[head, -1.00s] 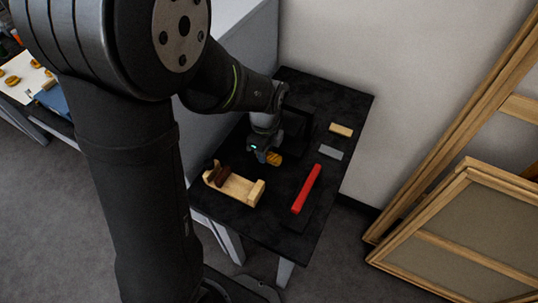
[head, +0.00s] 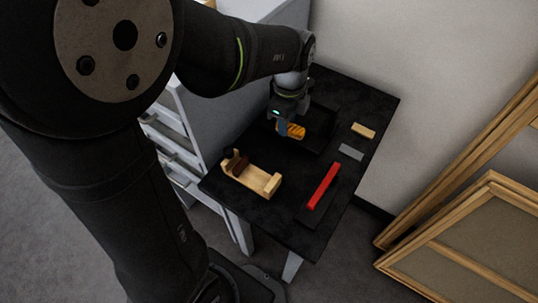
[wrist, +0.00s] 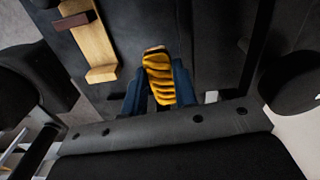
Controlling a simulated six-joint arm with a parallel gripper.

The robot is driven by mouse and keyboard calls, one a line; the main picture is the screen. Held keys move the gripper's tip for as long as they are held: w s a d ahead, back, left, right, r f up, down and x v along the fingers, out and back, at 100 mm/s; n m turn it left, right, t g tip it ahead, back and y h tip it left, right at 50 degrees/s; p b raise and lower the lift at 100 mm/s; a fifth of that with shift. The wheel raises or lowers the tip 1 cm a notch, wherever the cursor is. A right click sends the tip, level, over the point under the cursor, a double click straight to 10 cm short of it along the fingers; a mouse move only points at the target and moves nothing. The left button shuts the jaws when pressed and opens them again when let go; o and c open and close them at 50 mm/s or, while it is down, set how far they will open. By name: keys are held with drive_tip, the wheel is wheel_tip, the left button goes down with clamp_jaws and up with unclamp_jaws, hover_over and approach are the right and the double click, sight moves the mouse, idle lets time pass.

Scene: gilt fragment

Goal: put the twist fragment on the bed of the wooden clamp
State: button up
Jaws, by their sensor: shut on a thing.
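The twist fragment (wrist: 158,78) is a gilt, ridged piece with a reddish-brown end; it also shows in the head view (head: 296,132). My gripper (wrist: 159,85) is shut on it, with a blue finger on each side; in the head view my gripper (head: 284,127) is over the black table, behind the clamp. The wooden clamp (head: 258,183) is pale wood with a flat bed, an upright end block and a dark brown jaw at its left end. Its bed looks empty. Part of the clamp (wrist: 97,47) shows at the upper left of the wrist view.
On the black table (head: 278,215), a red bar (head: 322,186) lies right of the clamp. A grey block (head: 351,151) and a pale wooden block (head: 363,130) lie farther back. A black tray (head: 318,118) is by my gripper. Wooden frames (head: 470,235) lean at the right.

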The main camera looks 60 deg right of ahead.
drive_tip(key=a+n, duration=0.2)
drive_tip(key=n, duration=3.3)
approach(260, 180)
wheel_tip(260, 180, down, 6)
drive_tip(key=shift+f, duration=0.25)
